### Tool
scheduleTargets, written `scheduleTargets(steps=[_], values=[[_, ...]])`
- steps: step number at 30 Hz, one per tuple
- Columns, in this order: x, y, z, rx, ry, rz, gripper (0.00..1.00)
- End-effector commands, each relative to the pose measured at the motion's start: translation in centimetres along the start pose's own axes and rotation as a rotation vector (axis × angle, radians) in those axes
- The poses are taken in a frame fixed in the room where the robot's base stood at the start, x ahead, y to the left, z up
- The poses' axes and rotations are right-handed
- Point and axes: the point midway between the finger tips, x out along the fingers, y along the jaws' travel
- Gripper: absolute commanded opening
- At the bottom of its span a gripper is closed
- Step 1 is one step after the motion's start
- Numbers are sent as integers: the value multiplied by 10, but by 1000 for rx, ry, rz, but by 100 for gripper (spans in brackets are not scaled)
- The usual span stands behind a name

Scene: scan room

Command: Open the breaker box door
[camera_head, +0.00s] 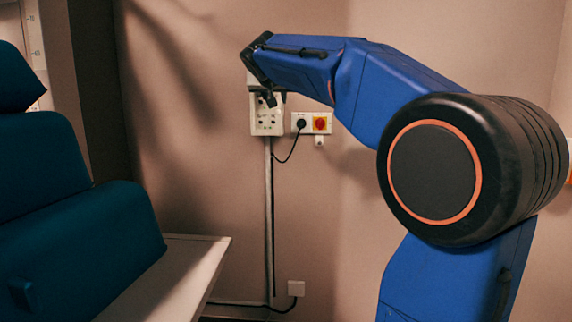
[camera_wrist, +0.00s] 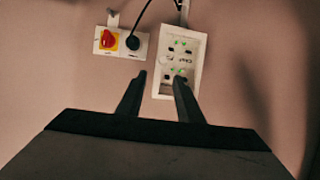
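The breaker box (camera_head: 266,122) is a white box on the wall, with its upper part hidden behind my gripper in the head view. The wrist view shows the breaker box (camera_wrist: 180,58) from close by, inverted, with dark switches, small green marks and a pale rim. I cannot tell a separate door panel or how far it stands open. My gripper (camera_wrist: 159,76) has its two dark fingers apart, with nothing visible between them. The right fingertip overlaps the box's face in the wrist view; the left one lies just beside its edge. Contact cannot be told.
A socket plate with a black plug (camera_head: 300,123) and a red-on-yellow switch (camera_head: 320,123) is right of the box. A cable conduit (camera_head: 268,200) runs down the wall below. A dark teal padded chair (camera_head: 75,240) and a pale table (camera_head: 175,285) stand at left.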

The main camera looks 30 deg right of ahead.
Motion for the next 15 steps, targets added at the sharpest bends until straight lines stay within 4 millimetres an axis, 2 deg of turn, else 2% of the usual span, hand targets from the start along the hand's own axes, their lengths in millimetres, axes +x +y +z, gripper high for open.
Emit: scheduleTargets(steps=[12,15], values=[[-69,-1,0,1,2,-3,33],[-71,4,16,-16,-26,-7,33]])
